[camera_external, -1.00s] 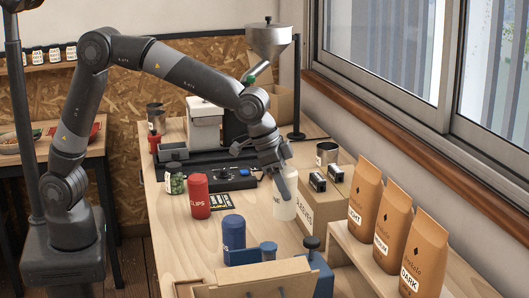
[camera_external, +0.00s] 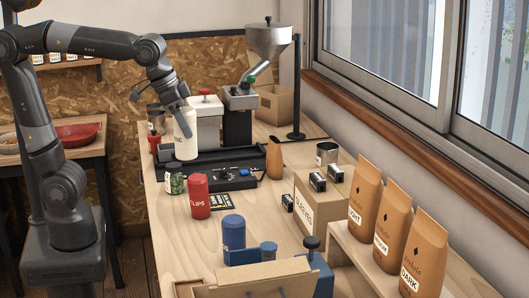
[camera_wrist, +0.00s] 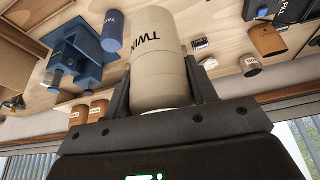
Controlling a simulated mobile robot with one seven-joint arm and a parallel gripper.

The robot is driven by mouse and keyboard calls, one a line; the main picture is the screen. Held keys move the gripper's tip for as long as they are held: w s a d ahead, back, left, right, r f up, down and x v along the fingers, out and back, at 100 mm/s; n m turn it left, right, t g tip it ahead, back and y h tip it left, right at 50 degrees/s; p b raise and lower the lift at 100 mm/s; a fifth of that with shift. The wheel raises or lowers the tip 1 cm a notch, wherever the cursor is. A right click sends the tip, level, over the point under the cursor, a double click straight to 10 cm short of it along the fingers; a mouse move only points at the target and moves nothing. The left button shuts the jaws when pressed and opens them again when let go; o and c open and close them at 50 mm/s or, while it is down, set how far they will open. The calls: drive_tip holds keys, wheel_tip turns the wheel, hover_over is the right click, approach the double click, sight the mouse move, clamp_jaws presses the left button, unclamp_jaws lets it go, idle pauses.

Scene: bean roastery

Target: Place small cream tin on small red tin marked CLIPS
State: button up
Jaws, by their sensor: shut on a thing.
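The small cream tin (camera_external: 186,138) is held upright in the air, behind and to the left of the red tin in the external view. It fills the middle of the wrist view (camera_wrist: 155,60), where its label reads "TWIN", the rest hidden. My gripper (camera_external: 183,110) is shut on it; in the wrist view my gripper (camera_wrist: 158,92) has a finger on each side of the tin. The small red tin marked CLIPS (camera_external: 200,198) stands upright on the bench with its top clear. I cannot make it out in the wrist view.
A jar with green contents (camera_external: 175,183) stands left of the red tin, a blue tin (camera_external: 233,232) in front. A black scale-like device (camera_external: 225,175) and a white machine (camera_external: 205,122) are behind. A cardboard box (camera_external: 318,205) and coffee bags (camera_external: 365,190) stand at the right.

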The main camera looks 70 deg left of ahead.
drive_tip(key=shift+s+a+r, duration=0.1)
drive_tip(key=shift+s+a, duration=0.15)
drive_tip(key=shift+s, duration=0.25)
drive_tip(key=shift+s+a, duration=0.25)
drive_tip(key=shift+s, duration=0.2)
drive_tip(key=shift+a, duration=0.25)
drive_tip(key=shift+w+a+f, duration=1)
drive_tip(key=shift+a+f, duration=0.6)
drive_tip(key=shift+f, duration=0.25)
drive_tip(key=shift+w+a+f, duration=0.95)
drive_tip(key=shift+a+f, duration=0.6)
drive_tip(key=shift+f, duration=0.25)
drive_tip(key=shift+w+a+f, duration=1)
drive_tip(key=shift+a+f, duration=0.6)
drive_tip(key=shift+f, duration=0.25)
drive_tip(key=shift+f, duration=0.1)
drive_tip(key=o, duration=1.1)
drive_tip(key=shift+o, duration=0.2)
drive_tip(key=d+v, duration=0.1)
drive_tip(key=v, duration=1.1)
drive_tip(key=s+a+f+n+t, duration=0.1)
drive_tip(key=s+f, duration=0.6)
drive_tip(key=s, duration=0.4)
drive_tip(key=shift+a+y, duration=0.25)
drive_tip(key=shift+y, duration=0.05)
